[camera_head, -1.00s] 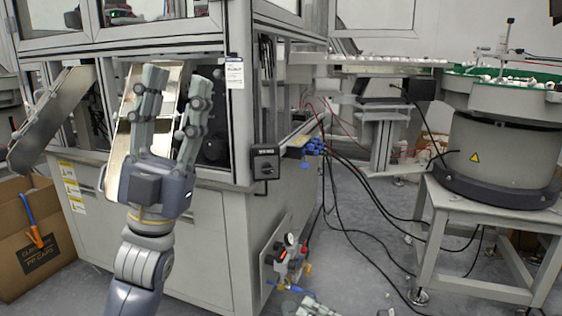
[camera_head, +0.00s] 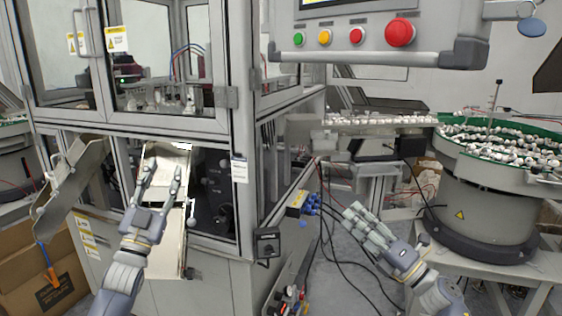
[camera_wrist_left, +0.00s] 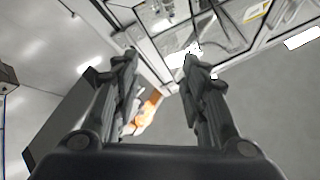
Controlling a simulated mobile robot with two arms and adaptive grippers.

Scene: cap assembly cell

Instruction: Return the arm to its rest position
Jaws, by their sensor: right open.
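My left gripper (camera_head: 162,172) is at left in the head view, pointing up in front of the machine's pale metal chute (camera_head: 168,240). Its two fingers are spread with nothing between them. The left wrist view also shows these fingers (camera_wrist_left: 160,57) apart and empty. My right gripper (camera_head: 358,210) is right of centre in the head view, pointing up and left, with its fingers fairly close together. I see nothing held in it. I cannot tell whether either gripper touches anything, but both appear free.
The glazed machine cabinet (camera_head: 170,122) stands behind my left arm. A control panel (camera_head: 372,38) with coloured buttons hangs at top. The bowl feeder (camera_head: 478,190) full of caps stands at right. An open cardboard box (camera_head: 25,280) is at lower left. Cables hang near my right gripper.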

